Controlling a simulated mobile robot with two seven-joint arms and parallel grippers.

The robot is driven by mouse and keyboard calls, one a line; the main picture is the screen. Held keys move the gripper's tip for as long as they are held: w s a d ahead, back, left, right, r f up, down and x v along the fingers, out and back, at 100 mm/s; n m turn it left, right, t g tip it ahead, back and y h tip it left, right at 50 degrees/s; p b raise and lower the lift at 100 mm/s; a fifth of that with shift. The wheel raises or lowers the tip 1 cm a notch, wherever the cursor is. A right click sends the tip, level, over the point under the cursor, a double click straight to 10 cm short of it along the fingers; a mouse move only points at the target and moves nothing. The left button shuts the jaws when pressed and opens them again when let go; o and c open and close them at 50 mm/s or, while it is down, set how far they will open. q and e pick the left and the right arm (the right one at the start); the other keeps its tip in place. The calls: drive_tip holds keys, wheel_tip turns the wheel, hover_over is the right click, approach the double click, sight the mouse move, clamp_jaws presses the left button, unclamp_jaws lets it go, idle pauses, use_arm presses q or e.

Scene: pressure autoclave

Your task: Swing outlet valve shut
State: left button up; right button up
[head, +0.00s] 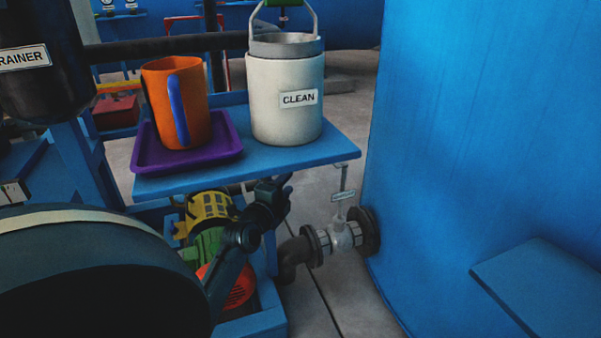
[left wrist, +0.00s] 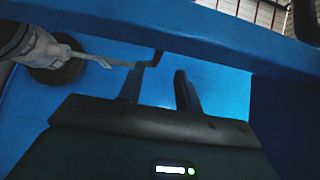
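The outlet valve (head: 345,234) is a grey metal body on the pipe at the blue tank's side. Its lever (head: 343,184) stands up from the body, with a small tag, and reaches the shelf's right corner. My left gripper (head: 284,184) is below the shelf, left of the lever, partly hidden by my own wrist. In the left wrist view the gripper (left wrist: 158,82) has its fingers apart with nothing between them. The lever (left wrist: 85,57) comes in from the left there, its end near the left fingertip; I cannot tell if they touch. My right gripper is out of view.
A blue shelf (head: 300,157) over the gripper carries a purple tray (head: 225,150) with an orange mug (head: 160,105), and a white CLEAN canister (head: 285,105). A yellow-green pump (head: 208,207) is below. The blue tank (head: 480,130) fills the right side.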

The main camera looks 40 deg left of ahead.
use_arm(q)
drive_tip(key=b+x, duration=0.2)
drive_tip(key=x, duration=0.7)
clamp_jaws()
idle(0.5)
